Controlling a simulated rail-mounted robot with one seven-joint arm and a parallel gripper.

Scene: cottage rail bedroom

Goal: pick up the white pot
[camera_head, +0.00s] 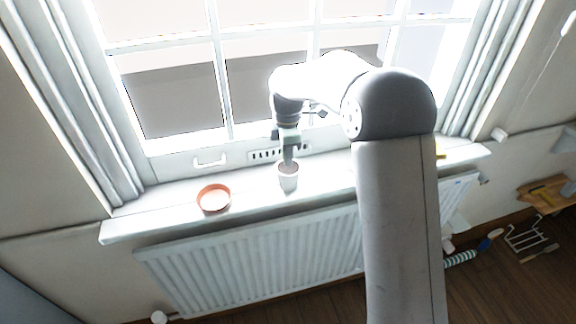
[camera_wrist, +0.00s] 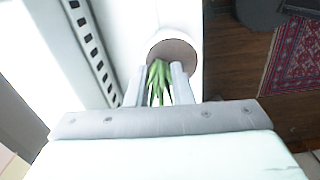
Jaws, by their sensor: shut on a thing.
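The white pot (camera_head: 288,180) stands upright on the window sill in the head view, with brown soil showing at its top. In the wrist view the pot (camera_wrist: 190,44) is at the top middle, with a green plant (camera_wrist: 158,80) reaching from it toward the camera. My gripper (camera_head: 288,163) comes down from above onto the pot. In the wrist view its two fingers (camera_wrist: 160,80) lie on either side of the green leaves and reach to the soil edge. It is shut on the plant. The exact contact at the fingertips is partly hidden.
A terracotta saucer (camera_head: 214,198) sits on the sill (camera_head: 150,219) left of the pot. The window with a handle (camera_head: 210,161) is close behind. A white radiator (camera_head: 250,257) is below the sill. A vent strip (camera_head: 265,155) runs behind the pot. The sill between saucer and pot is clear.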

